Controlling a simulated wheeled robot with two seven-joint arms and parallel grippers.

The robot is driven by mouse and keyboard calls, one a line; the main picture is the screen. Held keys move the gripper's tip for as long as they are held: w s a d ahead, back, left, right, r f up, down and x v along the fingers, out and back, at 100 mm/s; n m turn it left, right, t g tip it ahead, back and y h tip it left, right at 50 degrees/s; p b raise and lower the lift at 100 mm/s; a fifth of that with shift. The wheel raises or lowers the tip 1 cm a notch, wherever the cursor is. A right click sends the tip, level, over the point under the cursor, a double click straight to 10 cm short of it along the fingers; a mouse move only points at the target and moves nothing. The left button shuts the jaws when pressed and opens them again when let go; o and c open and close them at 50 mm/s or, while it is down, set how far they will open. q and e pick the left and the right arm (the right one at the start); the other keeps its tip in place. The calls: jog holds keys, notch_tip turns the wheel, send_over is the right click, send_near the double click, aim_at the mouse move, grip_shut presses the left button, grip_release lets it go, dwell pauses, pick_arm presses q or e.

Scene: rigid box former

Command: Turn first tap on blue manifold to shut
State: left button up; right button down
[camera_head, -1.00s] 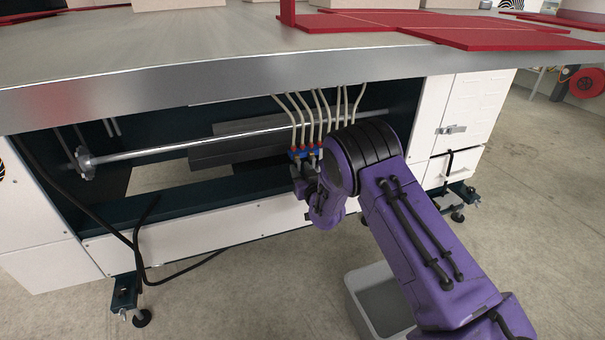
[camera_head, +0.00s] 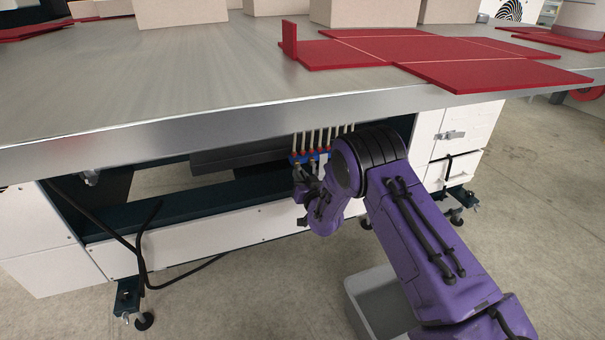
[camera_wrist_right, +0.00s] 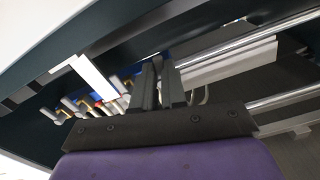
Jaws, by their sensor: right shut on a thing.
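The blue manifold (camera_head: 296,158) hangs under the front edge of the machine table, with a row of pale hoses with red collars running up from it. My purple right arm covers its right part. My right gripper (camera_head: 301,176) is at the left end of the manifold. In the right wrist view, the right gripper (camera_wrist_right: 158,64) has its fingers close together, shut on a tap at the manifold; the fingers hide the tap, so its angle cannot be told. Several other taps (camera_wrist_right: 73,104) with pale handles line up to the left there. My left gripper is not in view.
The metal table edge (camera_head: 200,125) overhangs the manifold closely. A bar (camera_wrist_right: 240,47) and a pale rail run beside the gripper in the wrist view. A grey bin (camera_head: 372,290) stands on the floor below my arm. Red panels (camera_head: 480,65) lie on the tabletop.

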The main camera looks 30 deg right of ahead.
jog(key=m+p, duration=0.1)
jog(key=m, duration=0.1)
jog(key=m+p, duration=0.1)
jog(key=m, duration=0.1)
jog(key=shift+a+r+m, duration=0.15)
jog(key=shift+a+m, duration=0.05)
jog(key=shift+m, duration=0.1)
jog(key=m, duration=0.2)
jog(key=m+p, duration=0.1)
jog(key=m, duration=0.1)
jog(key=shift+a+r+m+p, duration=0.15)
jog(key=shift+a+m+p, duration=0.05)
jog(key=shift+m+p, duration=0.1)
jog(key=m, duration=0.2)
jog(key=shift+a+r+m, duration=0.1)
jog(key=shift+r+m, duration=0.05)
jog(key=shift+m, duration=0.15)
jog(key=shift+r+m, duration=0.2)
jog(key=shift+m, duration=1.4)
jog(key=c, duration=1.2)
grip_release()
jog(key=shift+a+r, duration=0.1)
